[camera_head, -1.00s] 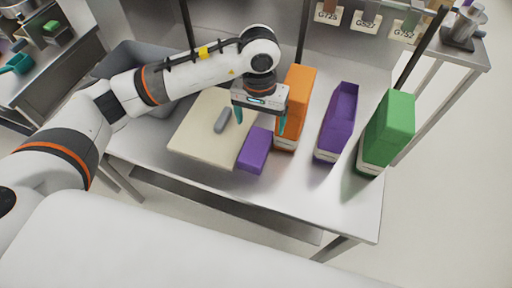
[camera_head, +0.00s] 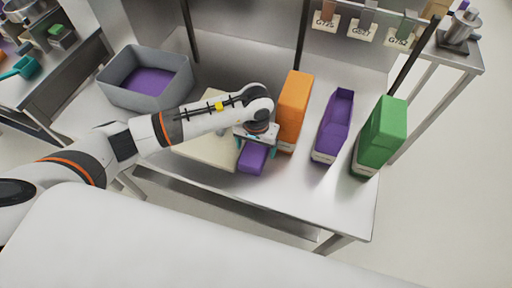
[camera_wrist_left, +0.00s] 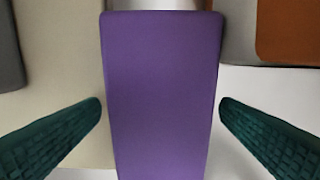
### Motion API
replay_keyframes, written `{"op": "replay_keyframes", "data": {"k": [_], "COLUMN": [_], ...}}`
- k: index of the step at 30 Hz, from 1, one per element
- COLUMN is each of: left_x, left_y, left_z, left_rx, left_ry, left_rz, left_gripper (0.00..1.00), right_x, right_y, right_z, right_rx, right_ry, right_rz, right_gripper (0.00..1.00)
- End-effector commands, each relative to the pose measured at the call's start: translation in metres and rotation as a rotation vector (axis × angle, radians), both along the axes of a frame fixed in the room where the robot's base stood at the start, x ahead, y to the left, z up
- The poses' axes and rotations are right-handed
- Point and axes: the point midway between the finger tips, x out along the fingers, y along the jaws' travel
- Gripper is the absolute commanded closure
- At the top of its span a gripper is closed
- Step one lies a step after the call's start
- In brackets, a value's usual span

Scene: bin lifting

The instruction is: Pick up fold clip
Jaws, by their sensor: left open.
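A purple block (camera_head: 252,160) lies on the table, against the right edge of a cream board (camera_head: 200,150). It fills the middle of the left wrist view (camera_wrist_left: 162,60). My left gripper (camera_head: 257,148) is open above it, one finger on each side, with gaps between fingers and block in the wrist view. A small grey piece (camera_head: 220,132) on the board is mostly hidden by my left arm. I cannot tell for certain which of these is the fold clip. My right gripper is not in view.
An orange box (camera_head: 294,100) stands close to the right of the gripper. A purple open bin (camera_head: 333,130) and a green box (camera_head: 384,135) stand further right. A grey crate (camera_head: 117,92) with a purple inside stands at the left back. The table front is clear.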

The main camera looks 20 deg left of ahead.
Motion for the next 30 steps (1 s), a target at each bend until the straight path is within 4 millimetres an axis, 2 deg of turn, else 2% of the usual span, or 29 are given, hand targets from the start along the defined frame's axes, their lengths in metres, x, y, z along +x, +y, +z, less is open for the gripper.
{"op": "replay_keyframes", "data": {"k": [7, 16, 25, 30], "left_x": [0.0, 0.0, 0.001, 0.002], "left_y": [0.0, 0.0, 0.0, 0.0], "left_z": [-0.002, -0.002, 0.0, 0.012], "left_rx": [0.0, 0.0, -0.001, -0.001], "left_ry": [-0.001, -0.001, -0.002, -0.005], "left_rz": [0.0, 0.0, 0.0, -0.001], "left_gripper": [0.15, 0.63, 0.63, 0.63], "right_x": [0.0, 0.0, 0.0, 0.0], "right_y": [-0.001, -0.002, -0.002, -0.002], "right_z": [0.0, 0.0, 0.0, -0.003], "right_rx": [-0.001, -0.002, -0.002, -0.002], "right_ry": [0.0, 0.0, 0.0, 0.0], "right_rz": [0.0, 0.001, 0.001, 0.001], "right_gripper": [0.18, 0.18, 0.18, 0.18]}}
